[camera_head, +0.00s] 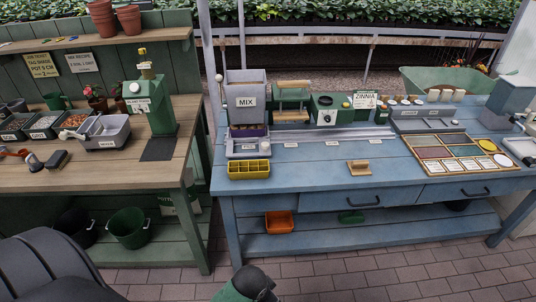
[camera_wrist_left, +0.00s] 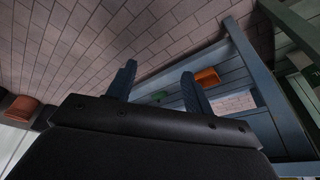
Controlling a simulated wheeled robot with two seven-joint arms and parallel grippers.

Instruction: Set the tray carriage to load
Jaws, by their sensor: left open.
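A grey hopper marked MIX (camera_head: 246,102) stands at the left end of the blue bench. A pale grey carriage-like piece (camera_head: 247,148) sits at its foot, at the left end of a long rail (camera_head: 325,137) with several small label plates. I cannot read the plates or tell which one says load. A yellow celled tray (camera_head: 249,169) lies on the bench in front of that piece. My right gripper is not in view.
The blue bench (camera_head: 310,174) has a clear front strip with a small wooden block (camera_head: 358,167). A framed colour board (camera_head: 462,155) lies at the right. An orange bin (camera_head: 279,224) sits on the lower shelf. A green bench with wooden top (camera_head: 100,172) stands left, across a gap.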

